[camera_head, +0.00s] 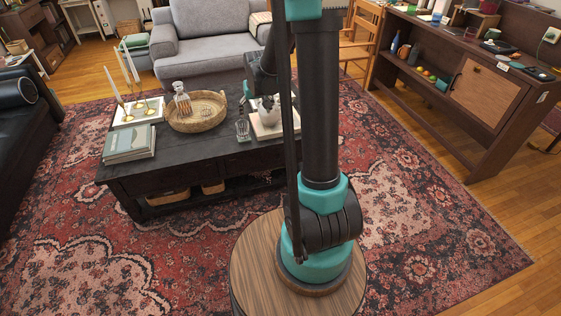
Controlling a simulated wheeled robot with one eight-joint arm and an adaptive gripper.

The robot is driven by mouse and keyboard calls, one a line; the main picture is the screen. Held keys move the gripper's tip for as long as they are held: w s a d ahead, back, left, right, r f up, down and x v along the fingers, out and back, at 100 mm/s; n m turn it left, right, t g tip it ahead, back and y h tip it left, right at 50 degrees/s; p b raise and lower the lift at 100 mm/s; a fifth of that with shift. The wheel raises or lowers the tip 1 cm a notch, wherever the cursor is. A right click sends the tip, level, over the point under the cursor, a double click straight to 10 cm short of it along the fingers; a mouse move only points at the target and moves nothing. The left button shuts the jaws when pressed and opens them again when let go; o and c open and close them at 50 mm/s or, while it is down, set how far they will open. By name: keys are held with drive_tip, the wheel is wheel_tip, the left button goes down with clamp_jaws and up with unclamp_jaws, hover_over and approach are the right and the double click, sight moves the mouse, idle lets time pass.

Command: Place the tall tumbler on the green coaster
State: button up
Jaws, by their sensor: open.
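A clear glass (242,130) stands near the front edge of the dark coffee table; it looks like the tall tumbler. I cannot make out a green coaster; my arm hides part of the table. My gripper (257,102) is dark and small, partly hidden behind my arm, over the right part of the table. It looks open, above and to the right of the glass, beside a whitish rounded object (267,115). I cannot tell whether it touches anything.
The coffee table (190,160) also holds a woven tray (208,122) with a decanter (182,98), stacked books (130,144) and candlesticks (127,85). A grey sofa (215,45) stands behind, and a wooden sideboard (430,105) at right. The rug in front is clear.

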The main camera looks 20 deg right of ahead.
drive_tip(key=s+d, duration=0.1)
drive_tip(key=s, duration=2.8)
drive_tip(key=shift+f, duration=0.3)
